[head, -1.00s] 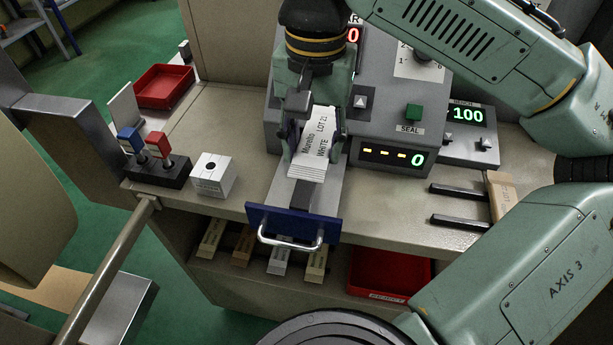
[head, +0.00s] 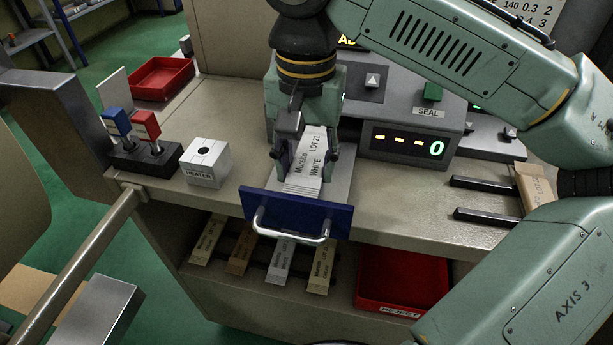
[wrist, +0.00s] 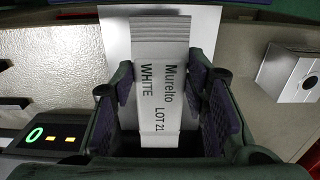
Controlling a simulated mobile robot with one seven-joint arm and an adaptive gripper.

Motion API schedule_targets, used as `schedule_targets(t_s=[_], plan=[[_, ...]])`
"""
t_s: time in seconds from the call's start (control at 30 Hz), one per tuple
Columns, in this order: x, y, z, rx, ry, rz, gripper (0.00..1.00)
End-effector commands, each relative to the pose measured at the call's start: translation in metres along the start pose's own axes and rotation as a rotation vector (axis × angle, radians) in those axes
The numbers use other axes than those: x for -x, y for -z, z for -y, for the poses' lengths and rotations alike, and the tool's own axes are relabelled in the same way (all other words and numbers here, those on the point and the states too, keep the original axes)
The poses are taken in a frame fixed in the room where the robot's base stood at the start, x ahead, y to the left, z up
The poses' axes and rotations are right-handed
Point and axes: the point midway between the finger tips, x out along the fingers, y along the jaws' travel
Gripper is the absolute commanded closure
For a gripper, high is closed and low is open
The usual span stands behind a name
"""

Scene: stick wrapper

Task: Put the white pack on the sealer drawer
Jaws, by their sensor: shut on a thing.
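The white pack (head: 312,155), printed "Murelto WHITE LOT 21", is between the fingers of my gripper (head: 308,165), which is shut on it. It also shows in the wrist view (wrist: 160,85), with a finger on each side. The sealer drawer is pulled out, with a blue front (head: 296,214) and a metal handle. Its grey plate (wrist: 118,42) lies beneath the pack. The pack's ridged end points toward the drawer front. I cannot tell whether the pack touches the plate.
A white heater block (head: 207,163) and a stand with blue and red levers (head: 145,155) are at left. The sealer panel (head: 410,140) is close at right. Several packs (head: 283,258) and a red reject bin (head: 400,280) lie on the lower shelf. A tan pack (head: 535,185) is at far right.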

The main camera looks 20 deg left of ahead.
Motion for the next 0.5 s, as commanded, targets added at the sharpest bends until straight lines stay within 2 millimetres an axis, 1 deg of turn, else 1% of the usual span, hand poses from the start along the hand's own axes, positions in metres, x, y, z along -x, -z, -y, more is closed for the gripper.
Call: schedule_targets(t_s=[0.03, 0.3, 0.47, 0.5], plan=[[-0.0105, 0.0001, -0.0001, -0.001, 0.000, 0.000, 0.77], [-0.0082, 0.0001, 0.0000, -0.001, 0.000, -0.001, 0.77], [-0.0124, 0.0002, 0.0000, 0.000, 0.000, 0.000, 0.77], [-0.0115, 0.0002, 0.0000, -0.001, 0.000, -0.001, 0.56]])
